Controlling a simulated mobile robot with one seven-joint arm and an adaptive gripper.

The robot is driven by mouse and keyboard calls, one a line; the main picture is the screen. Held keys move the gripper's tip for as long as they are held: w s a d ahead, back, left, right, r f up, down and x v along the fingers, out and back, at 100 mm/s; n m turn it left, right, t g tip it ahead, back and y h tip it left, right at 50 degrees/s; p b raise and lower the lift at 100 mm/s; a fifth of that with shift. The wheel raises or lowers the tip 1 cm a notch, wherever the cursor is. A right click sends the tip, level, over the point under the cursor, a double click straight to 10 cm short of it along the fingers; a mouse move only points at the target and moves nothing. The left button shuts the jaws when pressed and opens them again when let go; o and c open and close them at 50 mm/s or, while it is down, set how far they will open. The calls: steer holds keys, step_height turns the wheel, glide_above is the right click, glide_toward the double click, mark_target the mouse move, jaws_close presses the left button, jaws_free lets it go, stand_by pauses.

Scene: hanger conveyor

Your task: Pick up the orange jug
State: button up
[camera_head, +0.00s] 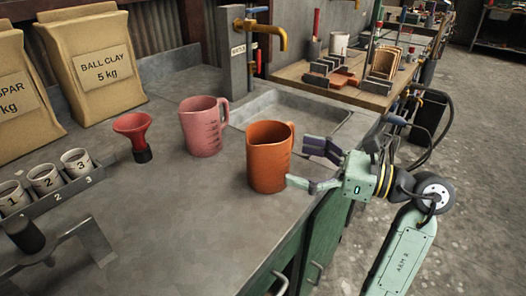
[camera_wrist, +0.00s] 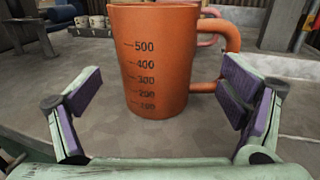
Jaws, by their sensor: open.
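The orange jug (camera_head: 268,160) stands upright on the grey counter, near its front edge, in the head view. In the wrist view the orange jug (camera_wrist: 155,65) fills the upper middle, with dark volume marks facing me and its handle on the right. My gripper (camera_head: 308,166) is open just right of the jug in the head view. In the wrist view the purple pads of my gripper (camera_wrist: 158,100) stand apart, to the left and right of the jug's lower body. The jug is ahead of the pads, and I see no contact.
A pink jug (camera_head: 203,126) stands behind and left of the orange one. A red funnel (camera_head: 133,128), numbered cups (camera_head: 44,180) in a rack and clay bags (camera_head: 95,65) are further left. A sink (camera_head: 290,112) with a brass tap (camera_head: 270,30) lies behind.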

mark_target(289, 158)
steer(key=p+x, duration=0.1)
steer(key=x, duration=0.4)
steer(key=shift+s, duration=0.1)
steer(key=p+x, duration=0.1)
steer(key=x, duration=0.1)
steer(key=p+x, duration=0.1)
steer(key=x, duration=0.1)
steer(key=shift+a+f, duration=0.25)
steer(key=shift+a, duration=0.15)
steer(key=shift+c, duration=0.5)
steer(key=c, duration=1.1)
